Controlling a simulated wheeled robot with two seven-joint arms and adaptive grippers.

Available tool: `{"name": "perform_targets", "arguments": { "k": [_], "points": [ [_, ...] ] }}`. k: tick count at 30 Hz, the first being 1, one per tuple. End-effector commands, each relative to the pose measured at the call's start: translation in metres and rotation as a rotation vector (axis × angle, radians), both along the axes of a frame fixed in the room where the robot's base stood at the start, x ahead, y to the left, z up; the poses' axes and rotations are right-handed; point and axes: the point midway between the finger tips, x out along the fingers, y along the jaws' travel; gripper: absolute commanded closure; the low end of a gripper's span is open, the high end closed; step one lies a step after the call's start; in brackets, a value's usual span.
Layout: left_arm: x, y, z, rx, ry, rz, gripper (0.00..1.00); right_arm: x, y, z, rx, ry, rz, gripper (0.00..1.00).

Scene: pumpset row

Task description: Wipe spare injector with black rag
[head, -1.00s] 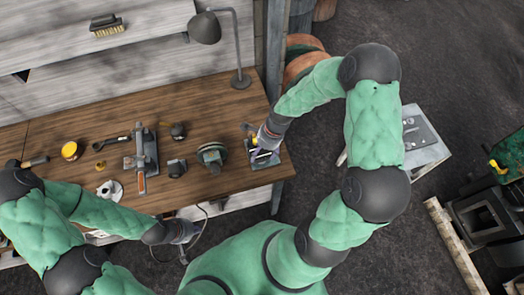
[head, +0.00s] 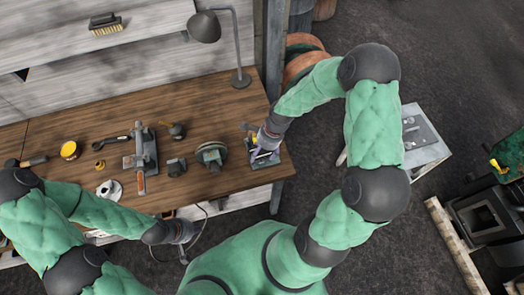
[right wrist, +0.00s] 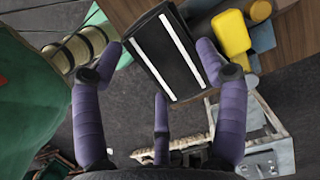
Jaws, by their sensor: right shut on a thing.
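A flat black thing with two white stripes (right wrist: 163,60), which looks like the folded black rag, lies between the purple fingers of my right gripper (right wrist: 160,72). The fingers are closed in on its sides. In the head view my right gripper (head: 262,151) is over the right end of the bench. A yellow piece (right wrist: 231,34) lies beside the rag, close to the right finger. I cannot tell which thing is the spare injector. My left gripper (head: 186,240) hangs by the bench's front edge; its fingers are too small to read.
The wooden bench (head: 222,180) holds a green round-topped device (head: 211,155), a grey clamp-like tool (head: 148,155) and a yellow-topped pot (head: 68,150). A lamp (head: 205,28) stands at the back. A grey metal box (head: 425,140) is right of the bench.

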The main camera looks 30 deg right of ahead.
Motion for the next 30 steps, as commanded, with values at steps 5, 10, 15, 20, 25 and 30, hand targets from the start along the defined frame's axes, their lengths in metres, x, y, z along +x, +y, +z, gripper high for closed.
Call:
{"name": "perform_targets", "arguments": {
  "k": [5, 10, 15, 20, 25, 30],
  "points": [
    [0.0, 0.0, -0.001, 0.0, 0.0, 0.0, 1.0, 0.0, 0.0, -0.001, 0.0, 0.0, 0.0, 0.63],
    [0.0, 0.0, 0.0, 0.0, 0.0, 0.0, 1.0, 0.0, 0.0, -0.001, 0.0, 0.001, 0.0, 0.64],
    [0.0, 0.0, -0.001, 0.0, 0.0, 0.0, 1.0, -0.001, 0.0, -0.001, 0.0, 0.001, 0.0, 0.64],
    [0.0, 0.0, 0.0, 0.0, 0.0, 0.0, 1.0, -0.003, -0.008, -0.001, 0.0, 0.002, -0.003, 0.64],
    [0.0, 0.0, 0.001, 0.0, 0.0, 0.0, 1.0, -0.006, -0.024, -0.001, 0.001, 0.002, -0.005, 0.64],
    [0.0, 0.0, 0.001, 0.0, 0.0, 0.0, 1.0, -0.009, -0.033, 0.0, 0.001, 0.003, -0.002, 0.64]
  ]
}}
